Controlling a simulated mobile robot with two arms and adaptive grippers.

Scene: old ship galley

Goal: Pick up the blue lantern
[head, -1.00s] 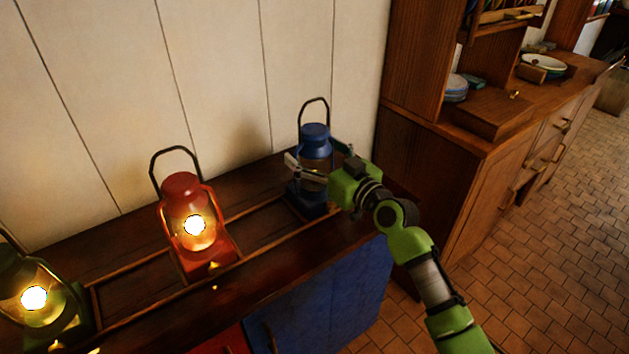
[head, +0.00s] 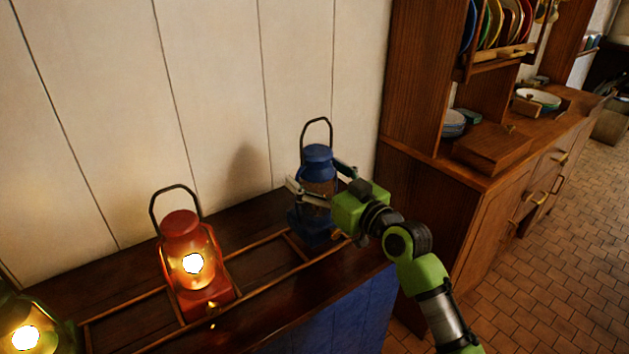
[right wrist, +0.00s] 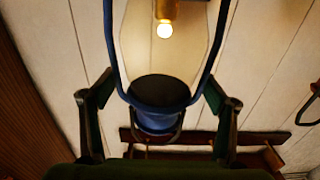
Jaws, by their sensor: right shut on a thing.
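The blue lantern (head: 317,160) is upright at the right end of the sideboard top, its wire handle standing up. My right gripper (head: 322,192) reaches in from the right and is shut around the lantern's middle, one finger on each side. The lantern's base looks a little above the wooden rails. My left gripper is not in view.
A lit red lantern (head: 181,229) stands between the rails to the left, and a lit green lantern (head: 35,312) is at the lower left corner. A pale plank wall (head: 220,80) is close behind. A tall wooden dresser (head: 430,200) with dishes stands to the right.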

